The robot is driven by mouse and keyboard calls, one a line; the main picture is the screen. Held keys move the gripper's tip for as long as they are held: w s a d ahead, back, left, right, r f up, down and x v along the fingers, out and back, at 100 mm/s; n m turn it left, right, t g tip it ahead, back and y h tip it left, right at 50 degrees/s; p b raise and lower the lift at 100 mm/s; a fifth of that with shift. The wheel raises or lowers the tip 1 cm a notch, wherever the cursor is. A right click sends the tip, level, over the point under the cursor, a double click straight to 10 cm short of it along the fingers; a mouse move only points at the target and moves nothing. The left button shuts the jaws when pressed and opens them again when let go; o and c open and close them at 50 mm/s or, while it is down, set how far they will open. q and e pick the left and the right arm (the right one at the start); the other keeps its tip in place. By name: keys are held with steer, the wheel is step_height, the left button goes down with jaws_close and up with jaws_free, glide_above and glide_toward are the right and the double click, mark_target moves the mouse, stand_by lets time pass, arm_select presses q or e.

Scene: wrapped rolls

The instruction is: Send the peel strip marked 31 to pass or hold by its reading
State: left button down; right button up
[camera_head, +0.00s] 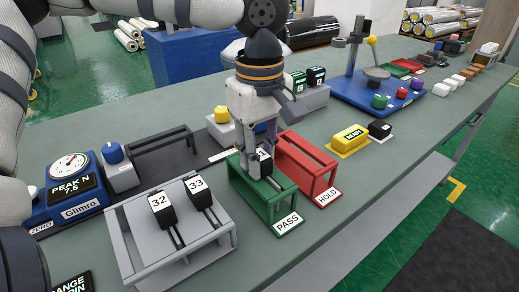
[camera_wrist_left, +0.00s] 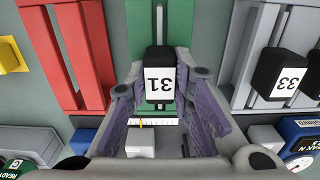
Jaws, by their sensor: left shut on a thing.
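The strip marked 31 has a black head with a white label; it shows in the wrist view (camera_wrist_left: 160,84) and partly in the head view (camera_head: 265,163). My left gripper (camera_head: 256,165) points down over the green PASS rack (camera_head: 284,205) and is shut on strip 31, with its purple-grey fingers on both sides in the wrist view (camera_wrist_left: 166,105). The strip is at the rack's slot; whether it rests there is hidden. The red HOLD rack (camera_head: 310,160) stands just right, empty. The blue Glimro gauge (camera_head: 75,190) displays PEAK N, apparently 7.5. My right gripper is not seen.
A grey rack (camera_head: 122,248) holds strips 32 (camera_head: 162,207) and 33 (camera_head: 201,193), left of the PASS rack. A yellow block (camera_head: 351,138) and a black block (camera_head: 380,129) sit right of the HOLD rack. A blue-based stand (camera_head: 350,90) is farther back.

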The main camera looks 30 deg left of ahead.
arm_select(q)
steer(key=c, duration=1.3)
jaws_free()
steer(key=shift+c, duration=0.2)
step_height(320, 180, up, 12)
